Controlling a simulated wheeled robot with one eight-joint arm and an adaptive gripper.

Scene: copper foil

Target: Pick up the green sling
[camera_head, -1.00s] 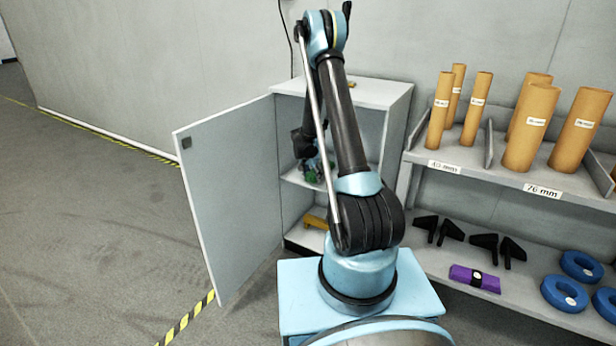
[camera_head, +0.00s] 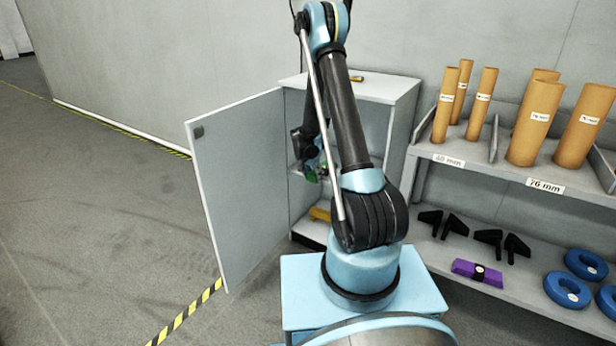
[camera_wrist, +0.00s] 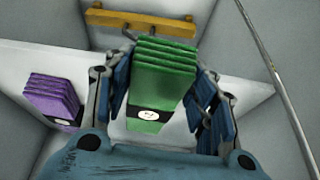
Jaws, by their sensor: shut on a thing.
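The green sling (camera_wrist: 165,72) is a folded stack with a black band and a white round label. It fills the middle of the wrist view, between the two blue-padded fingers of my gripper (camera_wrist: 158,80), which is shut on it. In the head view, the green sling (camera_head: 324,170) is a small patch inside the open cabinet, partly hidden by my arm. I cannot tell in that view whether it touches the shelf.
A purple sling (camera_wrist: 55,98) lies left of my gripper in the wrist view. A yellow bar (camera_wrist: 140,22) lies beyond. The open cabinet door (camera_head: 240,185) stands left of my arm. A rack (camera_head: 480,165) with cardboard tubes is at right. Floor at far left is clear.

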